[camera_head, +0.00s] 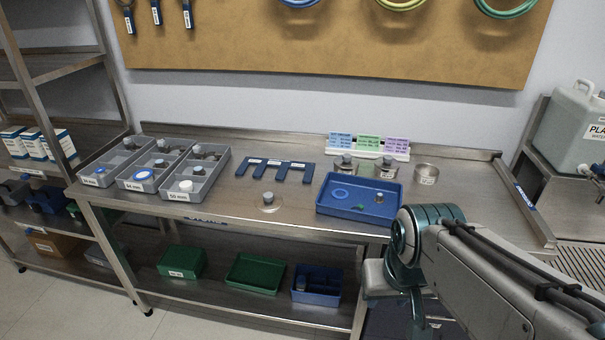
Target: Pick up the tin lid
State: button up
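No part is plainly marked as the tin lid. A round, pale, flat disc (268,208) with a grey knob-like piece lies on the bench front, left of the blue tray; I cannot tell whether it is the tin lid. An open round metal tin (426,174) with a label stands at the back right of the bench. Other grey knobbed pieces sit in the grey bins and behind the tray. My arm comes in from the lower right, in front of the bench. My gripper's fingers do not show.
Grey bins (168,188) with size labels stand on the left of the steel bench (228,208). A blue tray (326,207) holds a blue ring and small parts. A dark blue slotted rack (275,163) lies behind. A label stand (398,154) is at the back. The bench's right end is clear.

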aim_at(267, 202)
jog(key=u, duration=0.2)
jog(key=i, duration=1)
jog(key=u, duration=0.6)
